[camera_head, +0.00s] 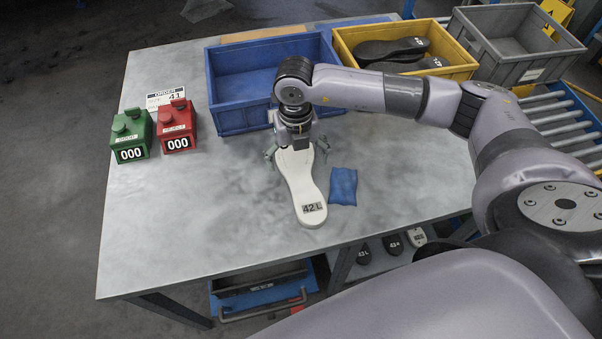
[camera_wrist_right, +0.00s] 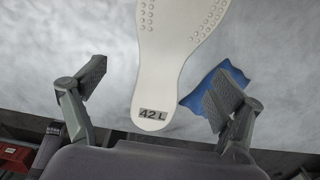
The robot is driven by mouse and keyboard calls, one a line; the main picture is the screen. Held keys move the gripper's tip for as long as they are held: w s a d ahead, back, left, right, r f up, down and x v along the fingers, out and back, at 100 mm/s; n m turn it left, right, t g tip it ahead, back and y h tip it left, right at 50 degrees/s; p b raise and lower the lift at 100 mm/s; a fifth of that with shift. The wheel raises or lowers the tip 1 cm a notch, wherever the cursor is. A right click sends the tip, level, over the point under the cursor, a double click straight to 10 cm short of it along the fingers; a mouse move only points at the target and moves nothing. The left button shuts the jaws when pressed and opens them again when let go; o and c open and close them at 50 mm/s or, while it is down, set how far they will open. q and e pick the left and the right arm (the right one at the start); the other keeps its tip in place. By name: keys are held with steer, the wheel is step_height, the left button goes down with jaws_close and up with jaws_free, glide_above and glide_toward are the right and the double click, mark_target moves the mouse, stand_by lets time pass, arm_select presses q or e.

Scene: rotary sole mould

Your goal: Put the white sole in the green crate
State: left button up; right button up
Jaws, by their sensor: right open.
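The white sole (camera_head: 303,185) lies on the grey table with its 42 L label towards the front edge. My right gripper (camera_head: 297,152) is over its far part, jaws apart on either side of it. The wrist view shows the sole (camera_wrist_right: 165,60) between the open fingers of the right gripper (camera_wrist_right: 156,88), with nothing gripped. Whether the fingers touch the table is not clear. I see no green crate in either view. My left gripper is not in view.
A blue crate (camera_head: 238,118) stands empty behind the sole. A yellow crate (camera_head: 462,72) holds dark soles; a grey crate (camera_head: 480,58) stands right of it. Green (camera_head: 131,135) and red (camera_head: 177,127) counters stand left. A blue cloth (camera_head: 343,186) lies beside the sole. The table's front left is clear.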

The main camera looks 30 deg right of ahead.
mark_target(298, 175)
steer(key=f, duration=0.1)
steer(key=f+p, duration=0.1)
steer(key=f, duration=0.3)
steer(key=shift+s+d+p, duration=0.2)
steer(key=shift+d+p, duration=0.05)
steer(key=shift+p, duration=0.1)
steer(key=shift+f, duration=0.2)
steer(key=shift+c, duration=0.4)
steer(key=c, duration=1.5)
steer(key=shift+a+r, duration=0.1)
steer(key=shift+r, duration=0.05)
steer(key=shift+w+r, duration=0.15)
steer(key=shift+r, duration=0.45)
step_height(298, 175, up, 19)
steer(key=b, duration=0.2)
steer(key=shift+f+b, duration=0.2)
steer(key=shift+b, duration=0.2)
